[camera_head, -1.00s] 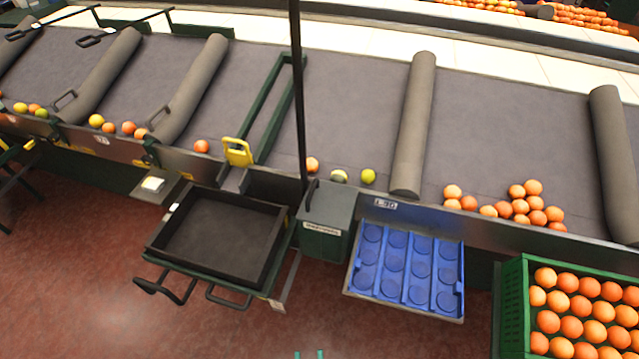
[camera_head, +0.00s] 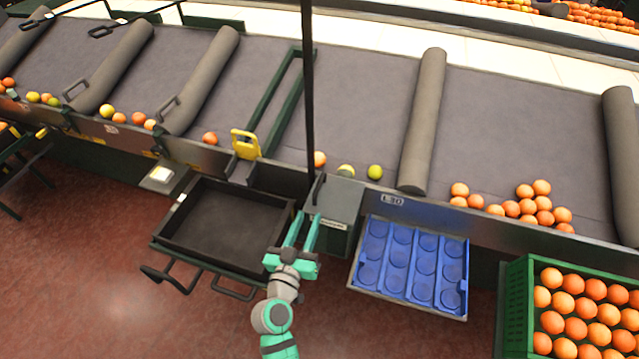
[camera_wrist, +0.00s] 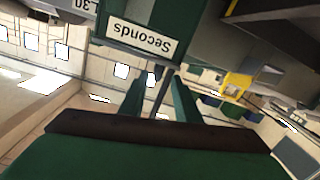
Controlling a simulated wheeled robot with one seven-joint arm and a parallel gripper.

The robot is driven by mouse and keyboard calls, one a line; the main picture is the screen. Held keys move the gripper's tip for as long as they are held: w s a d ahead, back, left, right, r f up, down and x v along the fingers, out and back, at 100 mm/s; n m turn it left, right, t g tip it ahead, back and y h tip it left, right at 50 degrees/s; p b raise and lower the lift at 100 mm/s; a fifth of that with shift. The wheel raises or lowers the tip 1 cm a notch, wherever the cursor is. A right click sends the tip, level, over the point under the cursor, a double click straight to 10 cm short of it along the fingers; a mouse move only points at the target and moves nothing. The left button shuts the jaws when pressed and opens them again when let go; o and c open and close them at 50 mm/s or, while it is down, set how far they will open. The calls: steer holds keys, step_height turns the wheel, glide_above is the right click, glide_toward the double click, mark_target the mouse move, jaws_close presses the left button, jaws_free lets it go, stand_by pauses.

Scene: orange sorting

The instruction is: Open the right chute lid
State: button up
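The chute is a dark green box (camera_head: 341,237) on the front of the conveyor, between the black tray and the blue tray. Its flat top, the lid (camera_head: 343,194), looks closed, with a dark bar-like handle (camera_head: 318,188) at its left edge. In the wrist view the box front carries a white "Seconds" label (camera_wrist: 140,37), seen upside down. My gripper (camera_head: 308,214) is teal, just left of the box in the head view, with its fingers apart and nothing between them. The wrist view shows both fingers (camera_wrist: 160,95) apart below the label. Contact with the box cannot be told.
A black tray (camera_head: 165,237) with handles lies left of my gripper. A blue cupped tray (camera_head: 408,306) is to the right, then a green crate (camera_head: 516,285) of oranges. A dark upright pole (camera_head: 309,100) rises behind the handle. A yellow latch (camera_head: 246,145) sits on the conveyor edge.

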mark_target(323, 177)
steer(key=shift+w+r+m+h, duration=0.3)
steer(key=shift+w+r+h, duration=0.1)
steer(key=shift+w+r, duration=0.65)
steer(key=x, duration=1)
steer(key=shift+w+d, duration=0.15)
steer(key=shift+w, duration=0.05)
jaws_close()
